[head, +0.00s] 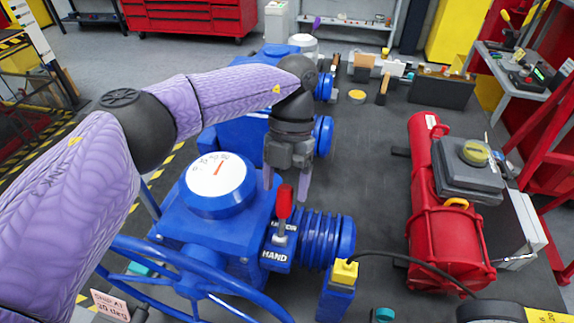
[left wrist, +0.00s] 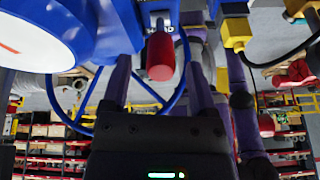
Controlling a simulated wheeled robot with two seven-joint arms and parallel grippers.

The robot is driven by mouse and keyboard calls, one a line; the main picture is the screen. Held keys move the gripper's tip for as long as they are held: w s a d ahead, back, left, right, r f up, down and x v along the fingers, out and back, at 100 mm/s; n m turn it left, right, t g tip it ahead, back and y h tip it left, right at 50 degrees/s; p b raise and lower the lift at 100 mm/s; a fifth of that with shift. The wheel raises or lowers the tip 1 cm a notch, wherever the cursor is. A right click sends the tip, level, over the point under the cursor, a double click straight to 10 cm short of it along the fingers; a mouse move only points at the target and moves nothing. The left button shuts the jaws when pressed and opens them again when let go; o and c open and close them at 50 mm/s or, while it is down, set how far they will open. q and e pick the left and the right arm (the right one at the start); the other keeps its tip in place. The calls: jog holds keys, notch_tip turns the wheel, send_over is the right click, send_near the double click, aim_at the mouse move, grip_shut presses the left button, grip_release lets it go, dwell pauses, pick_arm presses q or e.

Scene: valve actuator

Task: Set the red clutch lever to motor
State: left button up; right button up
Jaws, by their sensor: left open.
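The red clutch lever (head: 284,202) stands nearly upright on a blue block (head: 280,246) on the side of the blue valve actuator. White lettering HAND shows on the block's near end. Lettering at the far end is partly hidden by the lever and cannot be read in full. My left gripper (head: 287,184) is open, pointing down just behind the lever in the head view. In the left wrist view, the lever's red grip (left wrist: 161,57) appears between the spread fingers (left wrist: 160,84); contact cannot be told. My right gripper is not in view.
A white dial (head: 216,175) tops the actuator, left of the lever. A blue handwheel (head: 190,265) is at front left. Ribbed blue housing (head: 322,232) is right of the lever. A yellow connector (head: 345,272) with black cable and a red machine (head: 440,220) stand further right.

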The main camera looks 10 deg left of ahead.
pick_arm(q)
jog(key=v, duration=0.7)
jog(key=shift+r+b, duration=0.3)
jog(key=shift+b, duration=0.05)
jog(key=shift+w, duration=0.1)
